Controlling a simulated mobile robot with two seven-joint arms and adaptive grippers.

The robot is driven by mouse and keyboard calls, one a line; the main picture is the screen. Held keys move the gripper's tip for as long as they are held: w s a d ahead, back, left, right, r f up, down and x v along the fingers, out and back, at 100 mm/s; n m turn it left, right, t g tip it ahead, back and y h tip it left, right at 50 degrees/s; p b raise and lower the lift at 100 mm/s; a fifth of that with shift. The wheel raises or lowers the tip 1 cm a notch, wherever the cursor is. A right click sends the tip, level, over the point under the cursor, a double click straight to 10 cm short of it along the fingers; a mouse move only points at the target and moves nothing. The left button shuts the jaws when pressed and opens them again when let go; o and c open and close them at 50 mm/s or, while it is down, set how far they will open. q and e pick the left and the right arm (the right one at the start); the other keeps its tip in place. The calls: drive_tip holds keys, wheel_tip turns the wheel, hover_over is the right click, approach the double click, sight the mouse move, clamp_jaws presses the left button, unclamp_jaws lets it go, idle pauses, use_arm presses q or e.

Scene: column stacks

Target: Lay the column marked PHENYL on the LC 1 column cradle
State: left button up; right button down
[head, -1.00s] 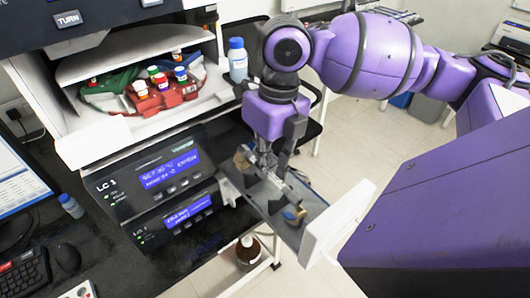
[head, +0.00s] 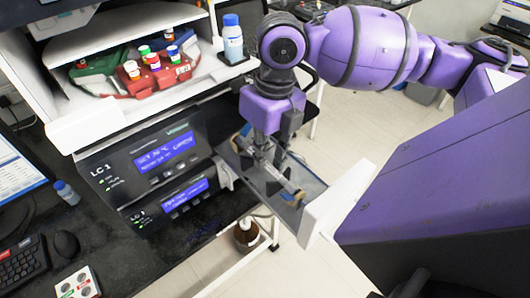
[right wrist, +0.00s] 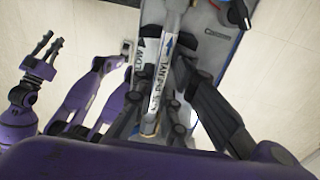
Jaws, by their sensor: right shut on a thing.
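My right gripper (head: 268,158) is shut on the PHENYL column (right wrist: 157,92), a slim metal tube with a white label reading PHENYL, a flow mark and a blue arrow. In the head view the column (head: 279,178) lies lengthwise over the open LC 1 drawer tray (head: 313,186), partly hidden by my fingers. Whether it touches the cradle I cannot tell. In the right wrist view the tray (right wrist: 215,50) is behind the column. My left gripper (right wrist: 42,50) is at the left of that view, with its fingers apart and empty.
The drawer's white front panel (head: 335,207) stands at its right end. The LC 1 unit (head: 155,165) is left of the drawer. A blue-capped bottle (head: 232,42) stands behind, near racks of capped vials (head: 155,70). A brown bottle (head: 246,232) is below.

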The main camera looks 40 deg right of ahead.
drive_tip(key=shift+f, duration=0.4)
drive_tip(key=shift+f, duration=0.15)
drive_tip(key=c, duration=1.7)
unclamp_jaws()
drive_tip(key=r, duration=0.4)
drive_tip(key=d+r, duration=0.1)
drive_tip(key=r, duration=0.7)
drive_tip(key=shift+d, duration=0.25)
